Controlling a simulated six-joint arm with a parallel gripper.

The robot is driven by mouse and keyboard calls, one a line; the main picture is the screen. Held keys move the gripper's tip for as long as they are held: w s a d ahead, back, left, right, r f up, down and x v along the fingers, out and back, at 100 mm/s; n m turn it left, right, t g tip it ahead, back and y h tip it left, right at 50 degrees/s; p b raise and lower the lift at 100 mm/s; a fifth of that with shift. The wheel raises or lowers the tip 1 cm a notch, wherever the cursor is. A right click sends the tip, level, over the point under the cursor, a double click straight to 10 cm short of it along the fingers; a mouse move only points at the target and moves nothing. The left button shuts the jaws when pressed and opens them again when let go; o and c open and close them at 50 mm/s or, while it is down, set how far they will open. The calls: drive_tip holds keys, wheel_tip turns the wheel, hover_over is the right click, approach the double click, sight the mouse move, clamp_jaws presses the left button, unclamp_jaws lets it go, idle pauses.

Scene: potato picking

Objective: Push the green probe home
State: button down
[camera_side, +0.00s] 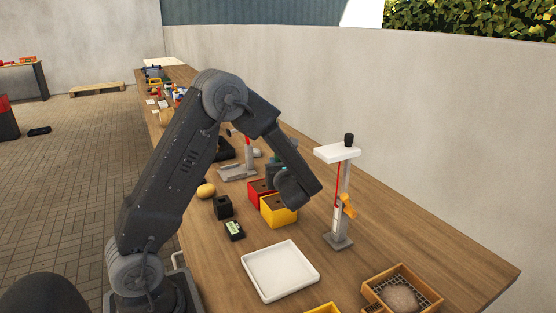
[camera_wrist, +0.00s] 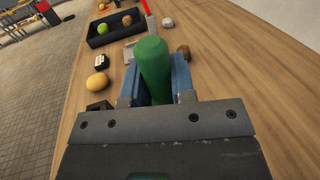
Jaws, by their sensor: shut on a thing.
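My gripper (camera_wrist: 155,88) has its two blue fingers closed on the green probe (camera_wrist: 153,58), a thick green rod between them in the wrist view. The probe stands up from the jaws, and its far end is hidden. My forearm hides most of the jaws there, and the probe cannot be made out clearly. Whether the probe touches anything below cannot be told.
A black block (camera_side: 223,207), a small meter (camera_side: 234,230) and a yellow potato (camera_side: 206,190) lie left of the boxes. A white tray (camera_side: 258,285) is in front. A tall stand (camera_side: 343,190) rises at right. A wooden box (camera_side: 374,294) sits front right.

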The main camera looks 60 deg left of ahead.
drive_tip(key=shift+f, duration=1.9)
drive_tip(key=shift+f, duration=2.2)
drive_tip(key=c, duration=0.9)
unclamp_jaws()
drive_tip(key=shift+d, duration=0.1)
drive_tip(key=v, duration=1.3)
drive_tip(key=shift+s+d, duration=0.2)
drive_tip(key=shift+d, duration=0.1)
drive_tip(key=shift+r, duration=0.1)
